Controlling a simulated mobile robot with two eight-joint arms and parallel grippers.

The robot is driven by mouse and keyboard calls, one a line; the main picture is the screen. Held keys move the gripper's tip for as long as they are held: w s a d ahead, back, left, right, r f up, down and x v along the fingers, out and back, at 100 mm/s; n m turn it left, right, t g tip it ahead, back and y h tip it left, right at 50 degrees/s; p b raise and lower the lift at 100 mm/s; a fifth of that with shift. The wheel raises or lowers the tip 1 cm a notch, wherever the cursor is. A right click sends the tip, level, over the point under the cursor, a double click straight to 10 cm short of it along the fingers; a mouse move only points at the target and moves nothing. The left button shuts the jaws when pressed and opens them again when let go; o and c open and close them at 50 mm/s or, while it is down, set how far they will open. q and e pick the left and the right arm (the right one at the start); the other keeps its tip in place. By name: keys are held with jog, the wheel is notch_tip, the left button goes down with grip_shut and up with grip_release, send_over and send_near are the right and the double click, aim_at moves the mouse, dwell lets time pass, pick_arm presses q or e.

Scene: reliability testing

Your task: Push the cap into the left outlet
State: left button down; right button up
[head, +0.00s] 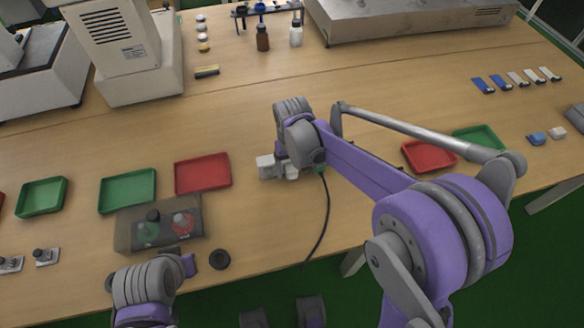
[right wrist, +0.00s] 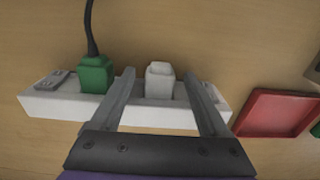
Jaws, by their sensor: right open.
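A white power strip (right wrist: 60,104) lies on the table; in the head view its left end (head: 265,168) shows beside my right wrist. A green plug (right wrist: 95,74) with a dark cable sits at one end of the strip. A white cap (right wrist: 160,82) stands upright at the strip's middle; I cannot tell how deep it sits. My right gripper (right wrist: 160,74) is open, one finger on each side of the cap, with small gaps visible.
A red tray (head: 203,188) lies left of the strip, and it shows at right in the right wrist view (right wrist: 270,130). A green tray (head: 127,205) and a grey box (head: 128,238) are farther left. The cable (head: 326,215) runs toward the table's front edge.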

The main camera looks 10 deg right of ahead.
notch_tip(320, 180, up, 11)
jog(key=p, duration=0.1)
dwell(0.3)
jog(key=shift+f, duration=0.1)
jog(key=s+d+t+p, duration=0.2)
jog(key=s+d, duration=0.1)
jog(key=s, duration=0.6)
jog(key=s+d+t+p, duration=0.2)
jog(key=s+d+t, duration=0.1)
jog(key=s, duration=0.7)
jog(key=shift+d, duration=0.4)
jog(key=shift+s, duration=0.1)
dwell(0.6)
